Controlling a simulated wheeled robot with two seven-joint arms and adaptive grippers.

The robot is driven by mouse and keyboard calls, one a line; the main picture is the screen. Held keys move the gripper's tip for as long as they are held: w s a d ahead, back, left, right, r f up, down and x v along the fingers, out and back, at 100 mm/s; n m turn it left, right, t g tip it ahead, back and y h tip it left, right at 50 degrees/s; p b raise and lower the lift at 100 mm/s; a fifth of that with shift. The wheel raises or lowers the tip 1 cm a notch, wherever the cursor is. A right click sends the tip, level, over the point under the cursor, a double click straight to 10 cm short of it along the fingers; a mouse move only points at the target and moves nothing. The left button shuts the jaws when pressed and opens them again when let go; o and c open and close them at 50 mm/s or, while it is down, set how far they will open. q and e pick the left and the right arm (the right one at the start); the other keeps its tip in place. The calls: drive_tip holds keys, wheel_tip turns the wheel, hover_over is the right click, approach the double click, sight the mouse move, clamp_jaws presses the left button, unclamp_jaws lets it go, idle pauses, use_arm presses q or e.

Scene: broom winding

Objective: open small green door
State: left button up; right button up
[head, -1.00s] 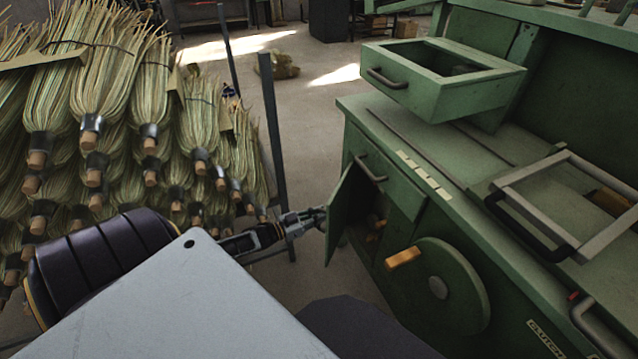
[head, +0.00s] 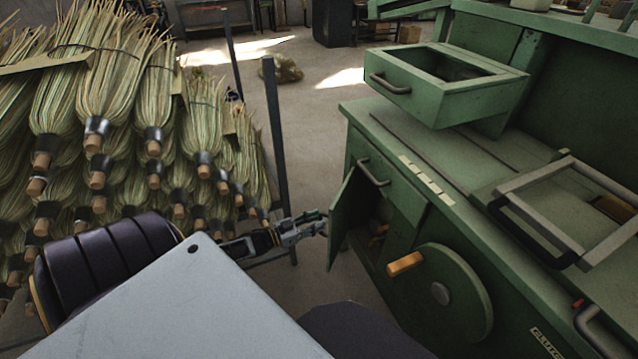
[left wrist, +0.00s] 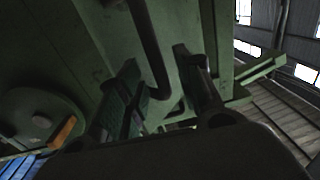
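The small green door (head: 343,217) stands ajar on the front of the green workbench, swung out toward the left, with the dark cupboard inside partly visible. My left gripper (head: 316,224) is at the door's outer face. My right gripper is not in view.
A green drawer (head: 430,88) juts out above the worktop. A wheel with an orange knob (head: 405,264) is right of the door.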

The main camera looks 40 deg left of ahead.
use_arm(q)
drive_tip(key=v, duration=0.9)
drive_tip(key=shift+s+a, duration=0.15)
drive_tip(key=shift+s, duration=0.1)
